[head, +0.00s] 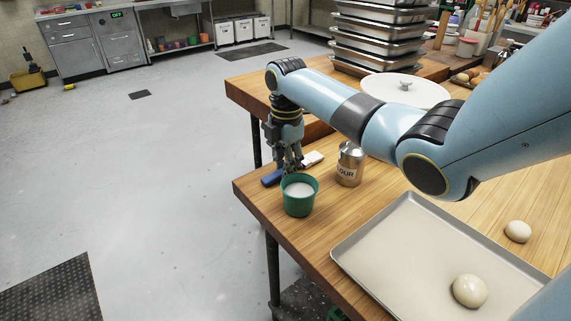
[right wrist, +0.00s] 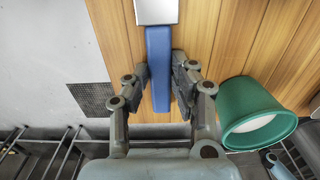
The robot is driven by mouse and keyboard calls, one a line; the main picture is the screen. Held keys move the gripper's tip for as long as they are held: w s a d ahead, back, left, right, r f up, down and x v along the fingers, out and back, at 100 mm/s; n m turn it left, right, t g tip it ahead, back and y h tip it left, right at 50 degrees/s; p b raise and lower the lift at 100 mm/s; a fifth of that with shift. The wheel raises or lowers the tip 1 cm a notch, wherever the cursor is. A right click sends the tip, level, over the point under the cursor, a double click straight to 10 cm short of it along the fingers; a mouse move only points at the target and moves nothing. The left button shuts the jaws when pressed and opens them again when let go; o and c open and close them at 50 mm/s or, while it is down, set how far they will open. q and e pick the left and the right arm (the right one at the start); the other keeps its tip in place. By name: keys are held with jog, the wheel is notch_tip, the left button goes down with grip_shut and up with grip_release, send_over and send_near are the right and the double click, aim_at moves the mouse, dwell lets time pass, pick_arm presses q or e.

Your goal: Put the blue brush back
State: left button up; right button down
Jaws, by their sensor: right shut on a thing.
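The blue brush lies on the wooden worktop near its left edge. Its blue handle (head: 270,178) shows left of my right gripper and its pale head (head: 313,159) shows to the right. In the right wrist view the handle (right wrist: 158,55) runs between the fingers of my right gripper (right wrist: 160,82), with a whitish-grey head (right wrist: 156,12) at the top. My right gripper (head: 290,166) points down and is shut on the handle, at about worktop height. I cannot tell whether the brush touches the wood. My left gripper is not in view.
A green cup (head: 298,203) with white contents stands close in front of the gripper, also in the right wrist view (right wrist: 236,98). A flour tin (head: 349,172) stands right of the brush. A baking tray (head: 362,237) with a dough ball fills the front. Stacked metal trays (head: 380,41) stand behind.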

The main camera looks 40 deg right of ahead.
jog(key=c, duration=1.1)
grip_release()
jog(key=shift+f, duration=0.1)
notch_tip(320, 180, up, 12)
jog(key=shift+d+r, duration=0.1)
jog(key=shift+r, duration=0.05)
